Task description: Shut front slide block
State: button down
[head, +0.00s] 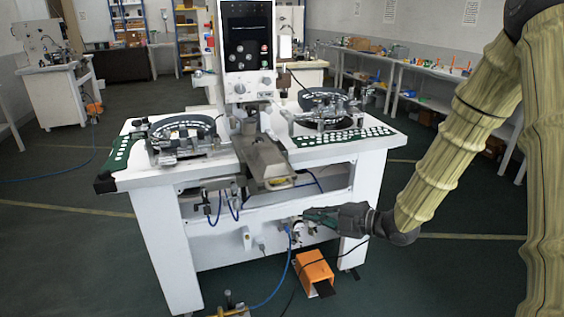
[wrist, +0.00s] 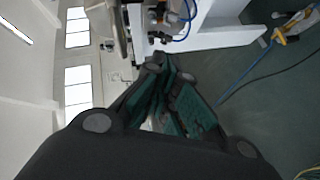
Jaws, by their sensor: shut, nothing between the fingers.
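The front slide block is the grey metal block (head: 264,160) at the front centre of the white machine table. It juts out past the table's front edge, with a yellowish part (head: 290,181) at its front end. How far it is slid out cannot be told exactly. My gripper (head: 310,216) is shut and empty, pointing left in front of the table, below and a little right of the block. It is apart from the block. In the wrist view my gripper's green-padded fingers (wrist: 172,100) are together, with the table's underside beyond them.
The white table (head: 270,216) carries a round fixture on each side (head: 184,137) (head: 325,107) and a control panel (head: 248,38) at the back. Blue hoses hang below. An orange foot pedal (head: 314,272) stands on the floor under my gripper. Floor is free at the left.

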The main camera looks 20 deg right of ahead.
aim_at(283, 186)
notch_tip(283, 186, up, 8)
jog(key=r+n+y+p, duration=0.1)
jog(key=n+y+p, duration=0.1)
jog(key=n, duration=0.1)
jog(key=w+a, duration=0.2)
jog(key=w, duration=0.1)
jog(key=w+a+f, duration=0.1)
jog(key=w+a, duration=0.1)
jog(key=w, duration=0.1)
jog(key=w+a+f+p, duration=0.1)
jog(key=w+a, duration=0.1)
jog(key=w, duration=0.1)
jog(key=shift+w+a+f, duration=0.1)
jog(key=shift+a, duration=0.1)
jog(key=shift+w+f, duration=0.1)
jog(key=shift+w, duration=0.5)
